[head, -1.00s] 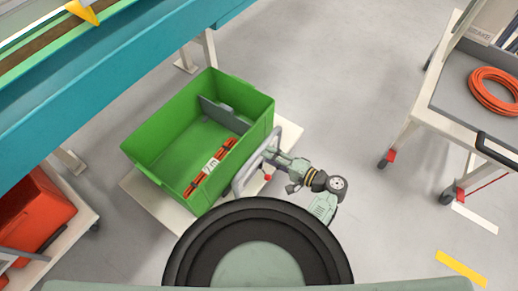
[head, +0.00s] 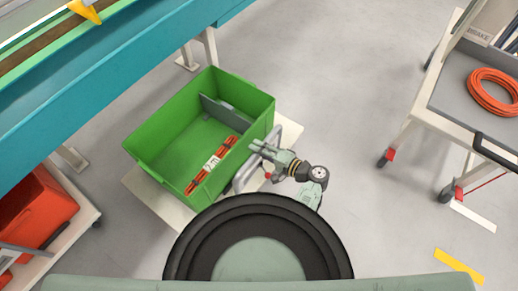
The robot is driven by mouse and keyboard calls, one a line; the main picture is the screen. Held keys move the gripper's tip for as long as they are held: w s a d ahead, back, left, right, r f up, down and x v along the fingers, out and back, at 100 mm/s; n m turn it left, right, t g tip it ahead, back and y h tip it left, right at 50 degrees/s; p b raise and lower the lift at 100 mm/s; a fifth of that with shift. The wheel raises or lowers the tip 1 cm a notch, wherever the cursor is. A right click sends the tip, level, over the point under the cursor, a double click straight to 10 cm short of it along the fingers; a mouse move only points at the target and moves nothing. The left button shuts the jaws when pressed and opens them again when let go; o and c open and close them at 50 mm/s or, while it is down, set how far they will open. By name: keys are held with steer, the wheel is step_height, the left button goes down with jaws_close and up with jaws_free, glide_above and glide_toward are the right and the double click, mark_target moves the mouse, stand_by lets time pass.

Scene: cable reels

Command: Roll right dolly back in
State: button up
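The dolly on the right is a cream board (head: 152,203) with a grey tubular handle (head: 243,181) on its right side. It carries a green crate (head: 150,170) with a grey divider and a bundle of orange cable with a white label. My gripper (head: 254,147) is at the handle, with its fingers pointing left toward the crate's right wall. The fingers overlap the handle in this view. I cannot tell whether they touch it or are closed on it. A second dolly (head: 84,222) with a red crate (head: 42,212) stands at the left edge.
A teal bench or conveyor (head: 130,62) on cream legs crosses the upper left. A cart (head: 445,90) with an orange cable coil (head: 492,92) stands at the right. The grey floor between dolly and cart is clear. A yellow floor mark (head: 458,266) lies at lower right.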

jaws_close()
stand_by(0.3)
